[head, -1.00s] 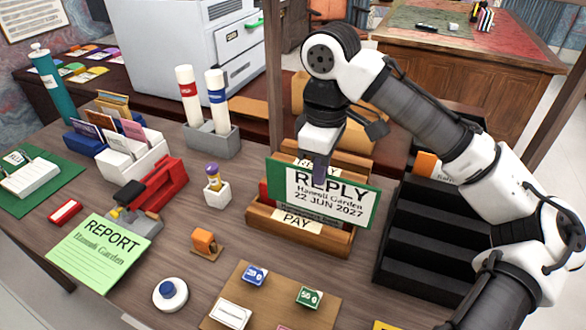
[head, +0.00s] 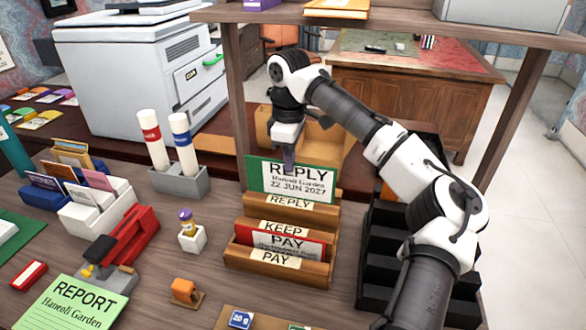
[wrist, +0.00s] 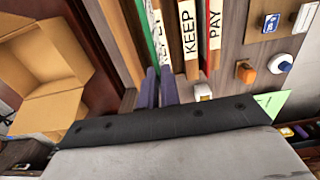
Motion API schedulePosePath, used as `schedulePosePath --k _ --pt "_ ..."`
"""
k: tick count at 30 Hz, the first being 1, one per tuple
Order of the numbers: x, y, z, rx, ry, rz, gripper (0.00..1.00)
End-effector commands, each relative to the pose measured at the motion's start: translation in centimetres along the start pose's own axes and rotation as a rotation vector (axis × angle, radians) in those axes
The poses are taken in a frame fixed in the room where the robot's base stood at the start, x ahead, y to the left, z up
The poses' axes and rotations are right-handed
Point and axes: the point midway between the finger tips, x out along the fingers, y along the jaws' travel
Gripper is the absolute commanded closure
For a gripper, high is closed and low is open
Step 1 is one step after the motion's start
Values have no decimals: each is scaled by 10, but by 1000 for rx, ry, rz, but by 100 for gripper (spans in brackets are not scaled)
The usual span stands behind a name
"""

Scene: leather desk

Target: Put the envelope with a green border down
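The green-bordered envelope (head: 265,178) reads REPLY, Hanroli Garden, 22 JUN 2027. In the head view it stands nearly upright at the rear slot of a wooden sorter (head: 235,262), its lower edge hidden behind the slat labelled REPLY. My gripper (head: 289,160) is at its top edge, one dark finger in front of the face. In the wrist view the gripper (wrist: 160,88) has its fingers close together at the envelope's edge (wrist: 150,35), and appears shut on it. Whether the envelope rests on the slot bottom is hidden.
A red-bordered PAY envelope (head: 283,241) stands in the front slot; the KEEP slot label lies between. A black stepped rack (head: 375,240) stands close on the right. An open cardboard box (wrist: 45,60) is behind the sorter. A shelf (head: 400,22) crosses above.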

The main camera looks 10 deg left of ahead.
Motion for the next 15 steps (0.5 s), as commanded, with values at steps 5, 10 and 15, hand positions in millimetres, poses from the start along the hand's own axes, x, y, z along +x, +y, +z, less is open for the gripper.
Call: schedulePosePath --k 5,10,15 --pt "-4 34 0 2 -1 1 100" --pt "19 35 0 0 0 1 100" --pt "35 34 0 0 -1 0 100"
